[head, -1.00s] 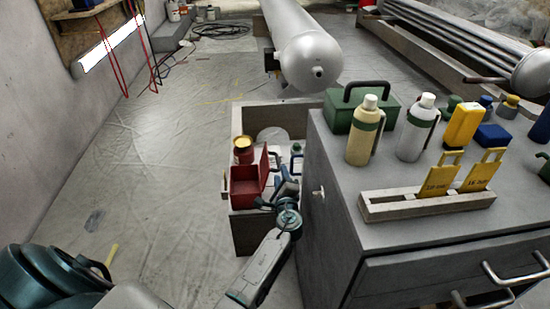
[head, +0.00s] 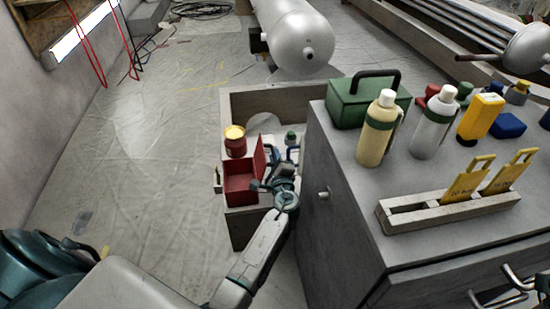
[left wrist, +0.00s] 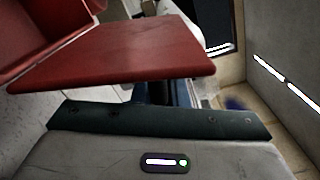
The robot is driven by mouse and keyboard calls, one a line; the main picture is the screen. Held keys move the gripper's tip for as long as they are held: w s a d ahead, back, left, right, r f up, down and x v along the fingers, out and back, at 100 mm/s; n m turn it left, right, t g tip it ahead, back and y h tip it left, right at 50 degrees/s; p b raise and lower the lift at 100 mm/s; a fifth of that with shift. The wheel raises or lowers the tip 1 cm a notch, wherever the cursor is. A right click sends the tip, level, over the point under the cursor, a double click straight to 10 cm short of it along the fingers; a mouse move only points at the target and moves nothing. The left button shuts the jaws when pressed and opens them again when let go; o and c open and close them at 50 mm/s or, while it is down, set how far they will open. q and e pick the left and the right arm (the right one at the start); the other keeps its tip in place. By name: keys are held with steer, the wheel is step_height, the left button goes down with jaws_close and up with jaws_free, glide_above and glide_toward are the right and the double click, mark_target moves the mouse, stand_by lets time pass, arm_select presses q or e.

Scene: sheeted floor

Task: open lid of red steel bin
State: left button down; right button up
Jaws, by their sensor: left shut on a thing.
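The red steel bin (head: 240,190) is in the grey open-topped box, left of the grey cabinet in the head view. Its lid (head: 260,156) stands up, roughly upright, along the bin's right side, and the inside of the bin shows. My left gripper (head: 262,186) is at the lid's right side, low down, and is shut on the lid. In the left wrist view the lid is a broad red panel (left wrist: 125,55) just ahead of my gripper body, with part of the bin at upper left. The fingertips are hidden there. My right gripper is not in view.
A red can with a yellow top (head: 235,142) stands behind the bin. The grey box's wall (head: 270,103) encloses them. The grey cabinet (head: 335,190) is close on the right, carrying bottles and a green case (head: 352,114). The sheeted floor at left is mostly clear.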

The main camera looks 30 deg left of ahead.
arm_select(q)
steer(key=shift+s+a+r+n+b, duration=0.25)
steer(key=shift+a+r+n+b, duration=0.1)
steer(key=shift+n, duration=0.3)
steer(key=shift+s+a+r+n+b, duration=0.25)
steer(key=shift+a+r+n, duration=0.1)
steer(key=shift+n, duration=0.3)
steer(key=c, duration=1.5)
jaws_free()
steer(key=shift+o, duration=0.2)
steer(key=p+v, duration=0.1)
steer(key=v, duration=1)
